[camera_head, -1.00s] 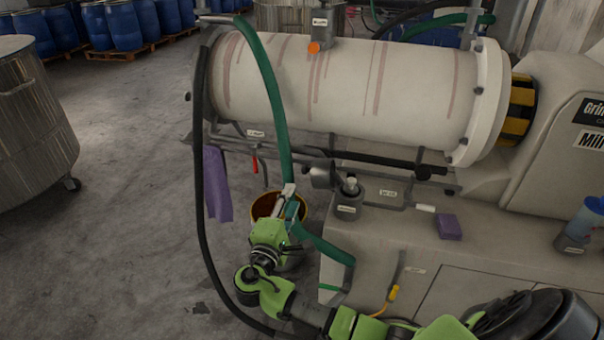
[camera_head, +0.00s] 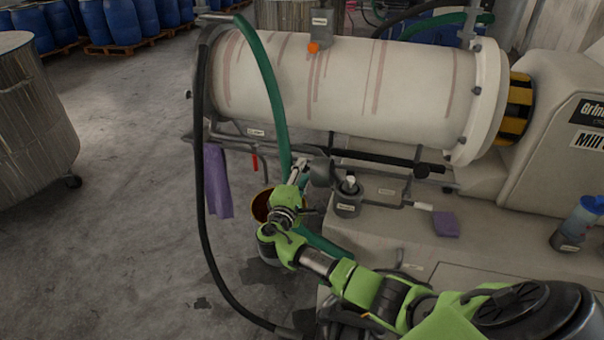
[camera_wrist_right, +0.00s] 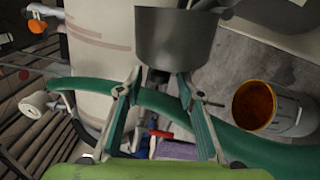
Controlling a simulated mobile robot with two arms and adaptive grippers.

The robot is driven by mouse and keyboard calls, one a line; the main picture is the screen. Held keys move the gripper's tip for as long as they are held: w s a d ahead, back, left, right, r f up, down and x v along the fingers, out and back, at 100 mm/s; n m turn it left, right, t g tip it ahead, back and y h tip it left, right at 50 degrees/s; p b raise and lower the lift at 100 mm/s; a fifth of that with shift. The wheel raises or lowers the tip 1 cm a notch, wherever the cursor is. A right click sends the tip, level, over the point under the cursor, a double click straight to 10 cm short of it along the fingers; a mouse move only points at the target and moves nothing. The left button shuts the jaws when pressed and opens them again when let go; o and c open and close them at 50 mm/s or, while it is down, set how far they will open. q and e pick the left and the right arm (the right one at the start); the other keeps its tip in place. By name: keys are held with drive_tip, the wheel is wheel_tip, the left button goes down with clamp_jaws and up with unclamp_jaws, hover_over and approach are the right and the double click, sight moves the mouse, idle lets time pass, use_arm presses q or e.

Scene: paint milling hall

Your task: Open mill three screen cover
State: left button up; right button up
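The mill (camera_head: 340,85) is a long pale horizontal cylinder with reddish streaks. A short grey cylindrical fitting (camera_head: 321,172) sits under it, perhaps the screen cover; I see no label that confirms this. In the right wrist view a grey metal cylinder (camera_wrist_right: 176,38) lies just beyond my fingertips, likely the same fitting. My right gripper (camera_head: 302,164) is just left of the fitting in the head view. In the wrist view the right gripper (camera_wrist_right: 160,85) has its fingers apart, with nothing held between them. My left gripper is not in view.
A green hose (camera_head: 272,95) hangs in front of the mill and passes close by my fingers. A bucket (camera_wrist_right: 268,106) with red-brown contents stands below. A black hose (camera_head: 201,190), purple cloth (camera_head: 217,180), small grey cup (camera_head: 347,203) and purple sponge (camera_head: 446,224) are nearby.

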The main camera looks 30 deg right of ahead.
sight(310, 166)
clamp_jaws()
drive_tip(key=shift+s+d+r+m+b, duration=0.2)
drive_tip(key=shift+s+r+m+b, duration=0.1)
drive_tip(key=shift+m+b, duration=0.25)
drive_tip(key=shift+s+d+r+m+b, duration=0.15)
drive_tip(key=shift+r+m+b, duration=0.15)
drive_tip(key=shift+m+b, duration=0.25)
drive_tip(key=shift+s+d+r+m+b, duration=0.15)
drive_tip(key=shift+s+r+m+b, duration=0.05)
drive_tip(key=shift+r+m, duration=0.3)
drive_tip(key=shift+s+d+r+m+b, duration=0.2)
drive_tip(key=shift+r+m, duration=0.15)
drive_tip(key=shift+m, duration=0.25)
drive_tip(key=shift+o, duration=0.4)
unclamp_jaws()
drive_tip(key=v, duration=1.2)
